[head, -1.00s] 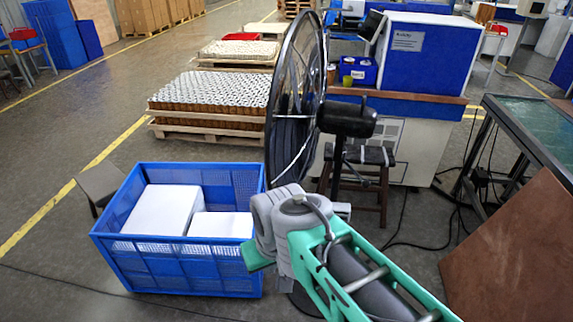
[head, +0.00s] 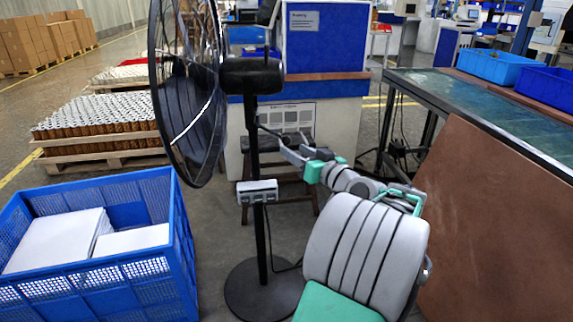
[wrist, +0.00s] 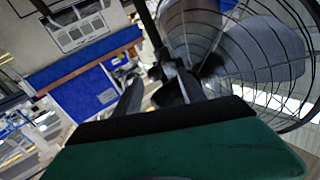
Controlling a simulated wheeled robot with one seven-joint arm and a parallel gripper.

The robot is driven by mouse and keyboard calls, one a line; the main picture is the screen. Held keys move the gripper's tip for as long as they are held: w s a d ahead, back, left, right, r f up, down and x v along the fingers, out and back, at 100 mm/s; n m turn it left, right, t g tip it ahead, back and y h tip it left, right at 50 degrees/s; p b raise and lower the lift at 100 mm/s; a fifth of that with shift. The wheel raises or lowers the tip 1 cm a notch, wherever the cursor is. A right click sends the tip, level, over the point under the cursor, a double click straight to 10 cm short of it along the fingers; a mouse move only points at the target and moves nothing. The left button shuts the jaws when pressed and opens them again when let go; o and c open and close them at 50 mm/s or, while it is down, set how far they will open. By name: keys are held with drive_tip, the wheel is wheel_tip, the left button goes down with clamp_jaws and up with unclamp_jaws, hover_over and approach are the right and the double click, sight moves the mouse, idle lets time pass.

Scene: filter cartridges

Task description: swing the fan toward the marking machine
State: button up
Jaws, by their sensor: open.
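The black pedestal fan (head: 190,90) stands left of centre in the head view, its round cage seen nearly edge-on and facing left. Its motor housing (head: 252,75) is on the right, toward the marking machine (head: 325,45), a blue cabinet on a pale base behind. My gripper (head: 277,141) is open, just right of the fan's pole (head: 258,190) and below the motor. I cannot tell whether it touches the pole. In the wrist view the fan cage (wrist: 240,50) fills the upper right, and the open fingers (wrist: 155,90) point toward the fan's stand.
A blue crate (head: 185,250) with white blocks stands at the lower left. A pallet of cans (head: 95,125) lies behind it. A dark stool (head: 285,175) is behind the pole. A brown board (head: 490,230) leans against a green-topped table (head: 490,100) on the right.

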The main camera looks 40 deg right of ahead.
sight(290, 142)
drive_tip(key=shift+d+r, duration=0.2)
drive_tip(key=shift+d, duration=0.45)
drive_tip(key=w, duration=0.4)
drive_tip(key=w+d, duration=0.1)
drive_tip(key=w, duration=0.1)
drive_tip(key=shift+w, duration=0.4)
clamp_jaws()
idle(0.4)
